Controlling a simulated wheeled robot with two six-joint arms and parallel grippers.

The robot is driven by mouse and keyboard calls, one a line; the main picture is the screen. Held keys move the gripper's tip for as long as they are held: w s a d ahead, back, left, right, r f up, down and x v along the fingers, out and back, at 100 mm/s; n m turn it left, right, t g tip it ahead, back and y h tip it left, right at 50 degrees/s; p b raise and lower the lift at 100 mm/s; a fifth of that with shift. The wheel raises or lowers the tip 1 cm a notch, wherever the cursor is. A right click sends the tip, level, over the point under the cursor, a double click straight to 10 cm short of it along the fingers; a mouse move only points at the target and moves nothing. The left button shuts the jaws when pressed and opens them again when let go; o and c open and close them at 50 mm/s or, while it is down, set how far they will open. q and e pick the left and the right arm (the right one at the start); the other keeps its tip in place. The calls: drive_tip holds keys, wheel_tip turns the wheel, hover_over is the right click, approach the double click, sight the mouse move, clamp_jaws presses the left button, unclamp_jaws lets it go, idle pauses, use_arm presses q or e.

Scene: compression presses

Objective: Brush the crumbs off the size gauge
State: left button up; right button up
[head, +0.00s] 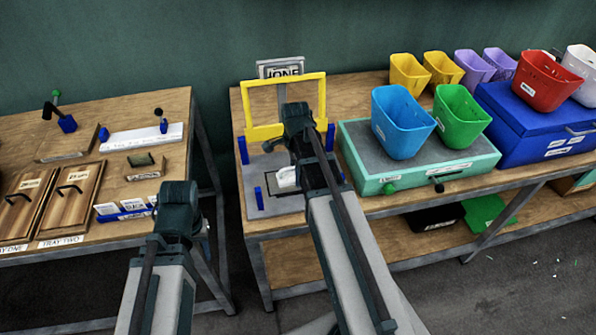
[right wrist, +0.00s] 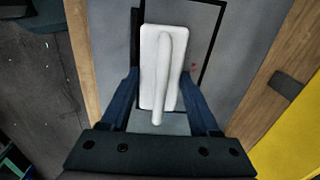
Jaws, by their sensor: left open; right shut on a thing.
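A grey plate with a black outline, seemingly the size gauge (right wrist: 228,40), lies below my right gripper. In the head view the plate (head: 250,178) sits on the middle bench, with blue posts and a yellow frame (head: 262,131) around it. My right gripper (right wrist: 160,85) is shut on a white brush (right wrist: 150,50), a flat block with a long handle. The brush (head: 286,177) is over the plate; contact cannot be told. A few tiny red specks (right wrist: 193,67) show beside it. My left gripper (head: 178,205) is open beside the left bench; its fingertips are hard to see.
A teal press (head: 420,165) with blue and green bins stands right of the plate. More bins and a blue case (head: 530,125) stand further right. The left bench holds two wooden trays (head: 70,195) and a blue card rack (head: 125,213). A gap separates the benches.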

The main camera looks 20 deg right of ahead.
drive_tip(key=shift+w+d, duration=0.15)
drive_tip(key=shift+w, duration=0.85)
drive_tip(key=shift+w+d, duration=0.15)
drive_tip(key=shift+w, duration=0.8)
drive_tip(key=shift+w+d, duration=0.2)
drive_tip(key=shift+w, duration=0.7)
drive_tip(key=shift+w+d, duration=0.2)
drive_tip(key=shift+w, duration=0.65)
